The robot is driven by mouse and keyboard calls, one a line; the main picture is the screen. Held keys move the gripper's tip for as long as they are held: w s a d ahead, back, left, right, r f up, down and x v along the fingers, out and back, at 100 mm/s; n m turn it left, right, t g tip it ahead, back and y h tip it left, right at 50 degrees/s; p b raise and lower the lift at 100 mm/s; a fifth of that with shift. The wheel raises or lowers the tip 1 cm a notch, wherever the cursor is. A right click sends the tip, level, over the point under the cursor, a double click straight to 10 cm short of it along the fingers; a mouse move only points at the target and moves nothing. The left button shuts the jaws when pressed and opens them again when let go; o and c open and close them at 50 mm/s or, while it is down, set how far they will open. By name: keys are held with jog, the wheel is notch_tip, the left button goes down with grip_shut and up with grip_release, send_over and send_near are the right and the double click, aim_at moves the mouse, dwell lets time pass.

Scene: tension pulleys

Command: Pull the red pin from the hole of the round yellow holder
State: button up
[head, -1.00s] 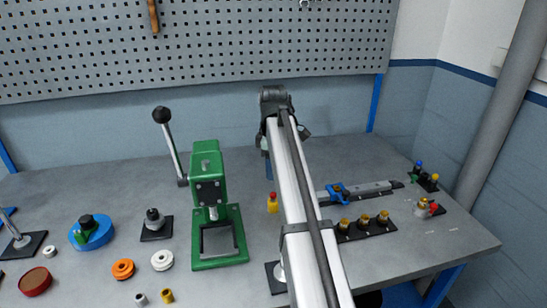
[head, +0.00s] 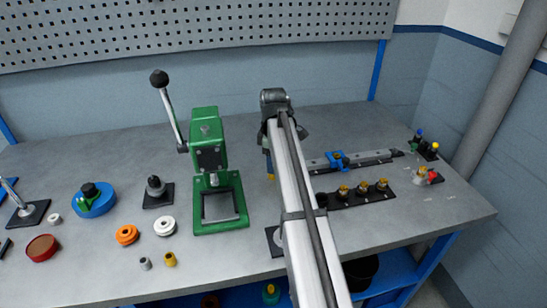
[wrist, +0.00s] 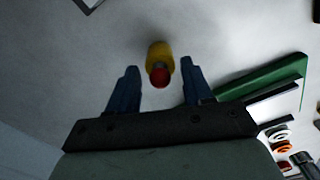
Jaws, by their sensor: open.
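The round yellow holder (wrist: 157,52) stands on the grey bench, with the red pin (wrist: 160,77) in its top end, facing my wrist camera. In the wrist view my gripper (wrist: 159,68) is open, with one dark blue finger to the left and one to the right of the pin. There is a visible gap on both sides, and neither finger appears to touch it. In the head view only a bit of the yellow holder (head: 271,177) shows beside my arm; the pin is hidden there by my gripper.
A green press (head: 207,165) with a lever stands left of my arm. Right of it are a blue clamp on a rail (head: 372,158) and a black strip with several brass-coloured parts (head: 355,197). Loose rings, including an orange one (head: 127,235), lie at the front left.

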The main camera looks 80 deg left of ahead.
jog(key=shift+c, duration=0.2)
grip_shut()
jog(key=shift+r, duration=1.95)
dwell(1.1)
jog(key=shift+r, duration=0.5)
jog(key=shift+r, duration=2)
